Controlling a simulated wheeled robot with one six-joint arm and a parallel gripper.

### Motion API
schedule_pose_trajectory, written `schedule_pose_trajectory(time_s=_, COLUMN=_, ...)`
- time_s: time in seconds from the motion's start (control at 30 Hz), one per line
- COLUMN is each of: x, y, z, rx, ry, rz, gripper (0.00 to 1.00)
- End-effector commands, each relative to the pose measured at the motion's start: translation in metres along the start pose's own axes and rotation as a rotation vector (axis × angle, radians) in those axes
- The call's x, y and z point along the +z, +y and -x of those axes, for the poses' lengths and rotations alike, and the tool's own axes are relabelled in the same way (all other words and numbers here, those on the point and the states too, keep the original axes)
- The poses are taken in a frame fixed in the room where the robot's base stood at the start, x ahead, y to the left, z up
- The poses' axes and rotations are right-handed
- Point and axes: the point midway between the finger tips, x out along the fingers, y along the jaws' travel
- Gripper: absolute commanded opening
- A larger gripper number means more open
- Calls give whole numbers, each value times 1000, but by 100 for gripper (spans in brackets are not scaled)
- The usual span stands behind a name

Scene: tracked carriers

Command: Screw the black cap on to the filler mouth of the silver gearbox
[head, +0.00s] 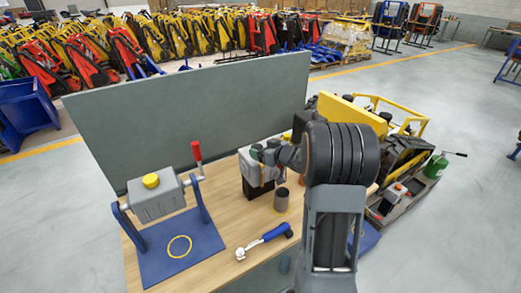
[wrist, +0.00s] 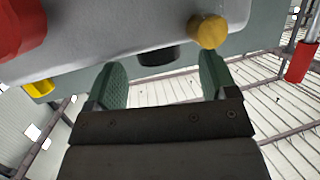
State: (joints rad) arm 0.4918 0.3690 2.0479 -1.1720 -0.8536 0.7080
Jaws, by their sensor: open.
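The silver gearbox (head: 247,165) stands at the back of the bench, partly hidden by my gripper and arm. Its grey body (wrist: 100,40) fills the top of the wrist view, which looks upside down. My gripper (head: 263,154) is open at the top of the gearbox. In the wrist view its green fingers (wrist: 160,68) stand apart on either side of a black cap (wrist: 158,54), which shows against the gearbox's edge. I cannot tell whether the cap is seated. A brass-yellow knob (wrist: 208,31) sits by the right finger, and a red part (wrist: 20,28) at the left.
A grey unit (head: 158,204) with a yellow cap and red-handled crank stands on a blue stand (head: 165,265) at left. A dark cup (head: 281,200) and a blue-handled tool (head: 268,238) are on the wooden bench. A grey panel (head: 200,105) rises behind.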

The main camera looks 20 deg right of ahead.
Motion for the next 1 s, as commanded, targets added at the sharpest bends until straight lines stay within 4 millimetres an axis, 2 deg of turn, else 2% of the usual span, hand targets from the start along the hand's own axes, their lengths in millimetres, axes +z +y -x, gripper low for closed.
schedule_pose_trajectory(time_s=0.3, x=0, y=1, z=65, rx=6, ry=2, rz=0, gripper=78)
schedule_pose_trajectory(time_s=0.5, x=0, y=0, z=99, rx=5, ry=1, rz=0, gripper=78)
schedule_pose_trajectory(time_s=0.7, x=0, y=0, z=119, rx=3, ry=1, rz=-1, gripper=78)
schedule_pose_trajectory(time_s=1.0, x=0, y=0, z=126, rx=1, ry=0, rz=-1, gripper=78)
